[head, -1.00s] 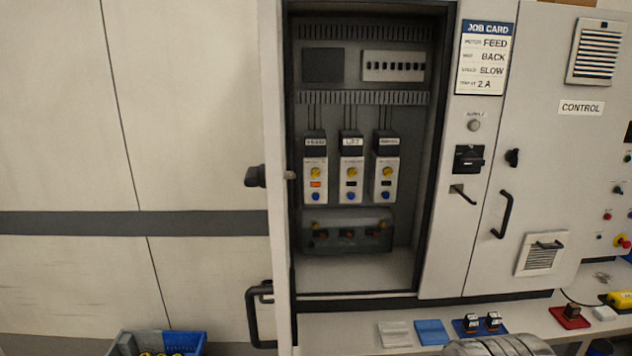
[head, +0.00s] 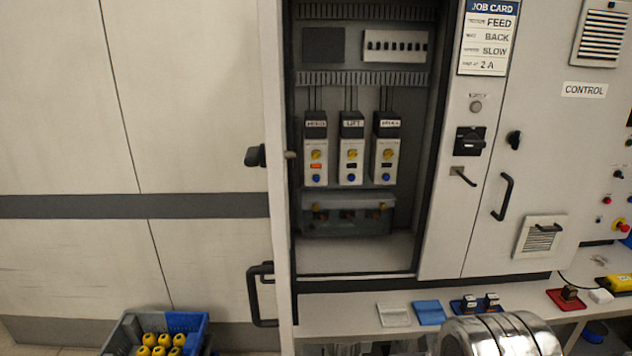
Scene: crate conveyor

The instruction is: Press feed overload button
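Three overload units stand in a row inside the open cabinet (head: 402,240). The left unit (head: 316,150) has a blurred label, likely FEED, a yellow dial, a lit orange window and a blue button (head: 316,177) at its bottom. The middle unit (head: 351,150) reads LIFT, and the right unit (head: 385,150) has a label too blurred to read. Both have yellow dials, dark windows and blue buttons. A silver rounded part of my arm shows at the bottom right, in front of the bench. My gripper's fingers are not in view, and nothing touches the units.
The opened cabinet door (head: 278,120) stands edge-on at the left with its handle sticking out. A transparent-covered box (head: 346,217) sits below the units. The job card (head: 488,38) reads FEED, BACK, SLOW, 2 A.

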